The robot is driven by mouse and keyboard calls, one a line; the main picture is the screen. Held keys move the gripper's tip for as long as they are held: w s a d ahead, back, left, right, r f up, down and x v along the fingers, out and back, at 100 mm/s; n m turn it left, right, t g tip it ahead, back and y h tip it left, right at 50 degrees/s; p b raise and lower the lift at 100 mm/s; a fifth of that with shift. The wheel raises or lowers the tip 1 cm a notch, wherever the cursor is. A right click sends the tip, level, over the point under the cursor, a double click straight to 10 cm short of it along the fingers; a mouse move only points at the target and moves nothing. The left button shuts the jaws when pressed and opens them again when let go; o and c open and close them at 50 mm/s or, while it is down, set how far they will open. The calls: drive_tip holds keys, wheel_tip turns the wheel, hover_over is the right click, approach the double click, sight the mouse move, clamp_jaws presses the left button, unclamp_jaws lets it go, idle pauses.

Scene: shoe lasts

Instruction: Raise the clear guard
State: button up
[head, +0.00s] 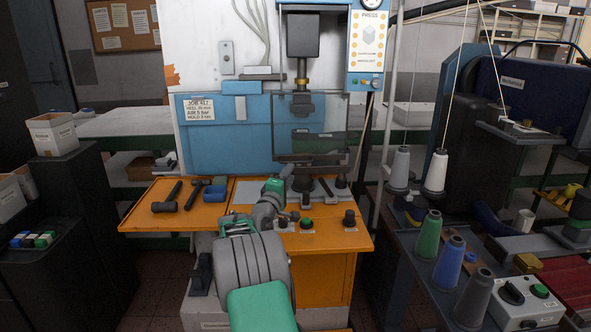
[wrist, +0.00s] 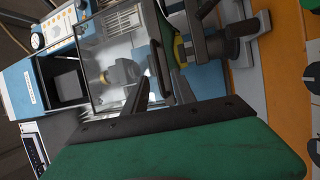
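The clear guard (head: 325,118) is a dark-framed see-through panel on the front of the blue press. It hangs down in front of the press's working space, with a dark bar along its lower edge (head: 312,159). In the wrist view the guard (wrist: 122,45) appears turned on its side, its dark edge close to my gripper. My gripper (head: 285,173) is just below the guard's lower left part in the head view. In the wrist view dark finger parts (wrist: 150,98) show past my green wrist housing. Whether they touch the bar, and how far apart they are, I cannot tell.
An orange bench (head: 145,208) lies below the press, with hammers (head: 168,198), a blue tray (head: 214,192) and black knobs (head: 349,217). A control panel (head: 369,45) is at the upper right. Thread cones (head: 427,237) stand on a right-hand table.

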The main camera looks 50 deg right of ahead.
sight(296, 162)
drive_tip(key=x, duration=0.3)
drive_tip(key=p+x, duration=0.1)
drive_tip(key=x, duration=0.3)
drive_tip(key=shift+w+d+r, duration=0.2)
drive_tip(key=shift+r, duration=0.05)
drive_tip(key=shift+c, duration=0.2)
clamp_jaws()
idle(0.9)
